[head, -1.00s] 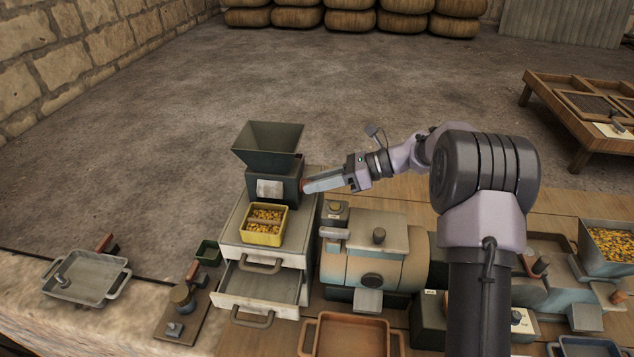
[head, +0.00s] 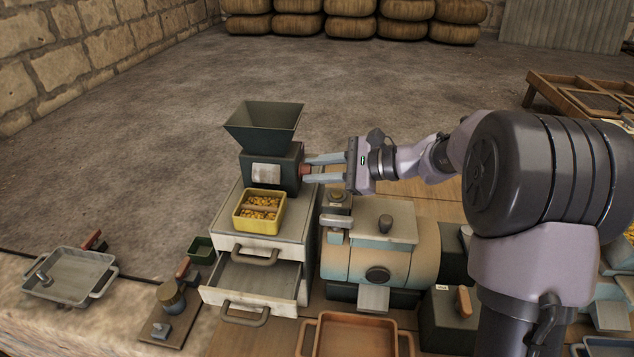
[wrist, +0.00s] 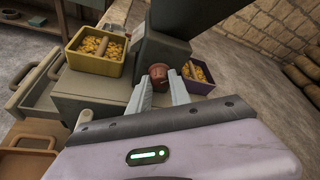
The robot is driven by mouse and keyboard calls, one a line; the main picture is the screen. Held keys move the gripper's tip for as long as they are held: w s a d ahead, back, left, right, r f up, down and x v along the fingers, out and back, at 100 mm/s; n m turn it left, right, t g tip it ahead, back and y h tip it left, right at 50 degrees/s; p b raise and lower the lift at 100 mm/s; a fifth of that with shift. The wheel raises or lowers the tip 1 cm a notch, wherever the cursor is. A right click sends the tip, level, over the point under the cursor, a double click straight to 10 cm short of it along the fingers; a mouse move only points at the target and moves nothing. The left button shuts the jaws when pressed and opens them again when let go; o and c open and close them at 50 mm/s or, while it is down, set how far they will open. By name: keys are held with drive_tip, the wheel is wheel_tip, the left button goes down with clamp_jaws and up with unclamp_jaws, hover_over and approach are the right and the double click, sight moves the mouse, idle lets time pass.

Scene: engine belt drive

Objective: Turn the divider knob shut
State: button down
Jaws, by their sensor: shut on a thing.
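The divider (head: 270,172) is a dark green box with a flared hopper (head: 264,125) on top and a pale label on its front. Its reddish knob (head: 305,172) sticks out from the right side. My gripper (head: 309,168) reaches in from the right, with one finger above and one below the knob in the head view. In the wrist view my gripper (wrist: 163,88) has its fingers on either side of the round red-brown knob (wrist: 158,72). It is shut on the knob, and the fingers hide part of it.
The divider stands on a grey cabinet (head: 224,240) with an open, empty drawer (head: 262,281). A yellow two-part tray (head: 259,224) of yellow pieces sits before it; a purple tray (wrist: 208,87) shows behind it in the wrist view. A rounded machine (head: 350,260) stands close below my arm.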

drive_tip(key=n+b, duration=0.1)
drive_tip(key=n+t, duration=0.1)
drive_tip(key=shift+s+f+n+t+b, duration=0.2)
drive_tip(key=shift+n+t+b, duration=0.1)
drive_tip(key=shift+b, duration=0.1)
drive_tip(key=shift+f+n+t+y, duration=0.1)
drive_tip(key=shift+n+t+y, duration=0.4)
drive_tip(key=shift+n+t, duration=0.85)
drive_tip(key=shift+n+g, duration=0.35)
drive_tip(key=shift+n, duration=0.2)
drive_tip(key=c, duration=1.2)
unclamp_jaws()
wheel_tip(320, 180, up, 4)
drive_tip(key=p, duration=0.3)
drive_tip(key=shift+w+a+r, duration=0.1)
drive_tip(key=shift+r, duration=0.15)
drive_tip(key=s+d, duration=0.1)
drive_tip(key=s, duration=0.4)
drive_tip(key=s+d+p, duration=0.1)
drive_tip(key=s, duration=0.4)
drive_tip(key=s+d+p, duration=0.1)
drive_tip(key=s, duration=0.5)
drive_tip(key=shift+d+r, duration=0.1)
drive_tip(key=shift+r, duration=0.2)
